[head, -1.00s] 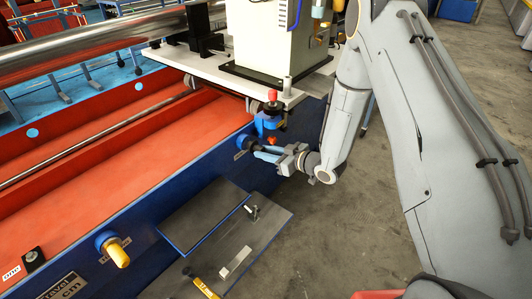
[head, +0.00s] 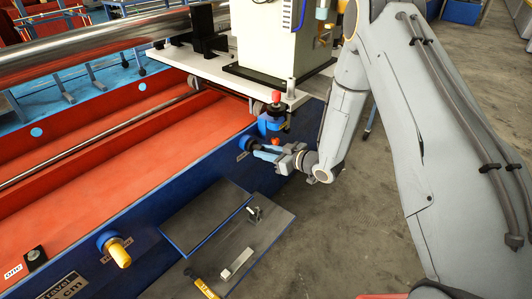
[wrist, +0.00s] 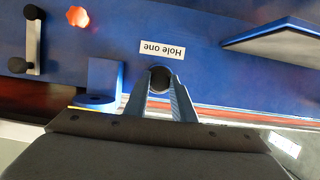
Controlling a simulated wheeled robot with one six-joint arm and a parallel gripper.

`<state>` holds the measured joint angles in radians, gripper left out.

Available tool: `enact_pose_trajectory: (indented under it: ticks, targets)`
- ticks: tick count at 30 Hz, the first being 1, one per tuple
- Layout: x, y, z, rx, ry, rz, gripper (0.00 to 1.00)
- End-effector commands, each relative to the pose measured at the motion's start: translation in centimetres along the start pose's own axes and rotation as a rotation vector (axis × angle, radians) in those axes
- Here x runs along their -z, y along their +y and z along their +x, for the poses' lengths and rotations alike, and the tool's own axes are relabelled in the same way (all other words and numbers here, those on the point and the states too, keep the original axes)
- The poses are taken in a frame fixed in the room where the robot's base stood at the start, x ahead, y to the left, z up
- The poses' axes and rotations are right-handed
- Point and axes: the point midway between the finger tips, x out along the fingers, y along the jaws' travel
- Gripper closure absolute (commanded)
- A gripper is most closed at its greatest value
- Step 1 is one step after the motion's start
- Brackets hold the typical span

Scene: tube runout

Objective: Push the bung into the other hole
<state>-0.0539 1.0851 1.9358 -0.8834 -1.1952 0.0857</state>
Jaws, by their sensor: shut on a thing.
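My gripper (head: 259,151) is at the blue side wall, its two fingers reaching to a blue-collared hole (head: 246,142). In the wrist view, the fingertips (wrist: 159,80) are closed on a dark round piece (wrist: 159,76) right beside the label "Hole one" (wrist: 162,50). I cannot tell how deep this piece sits in the hole. A second blue collar (head: 106,239) is at the lower left of the same wall. A yellow bung-like peg (head: 120,254) sticks out of it, far from my gripper. The label beside that collar is partly hidden.
A dark blue-edged plate (head: 205,217) juts out below, over a grey shelf with a pale block (head: 238,262) and a yellow-handled tool (head: 206,289). Open floor lies to the right.

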Motion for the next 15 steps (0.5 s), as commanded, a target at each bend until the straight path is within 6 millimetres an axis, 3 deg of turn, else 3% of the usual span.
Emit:
enact_pose_trajectory:
  ticks: [15]
  targets:
    - [0.30, 0.01, 0.95, 0.000, 0.000, 0.000, 0.98]
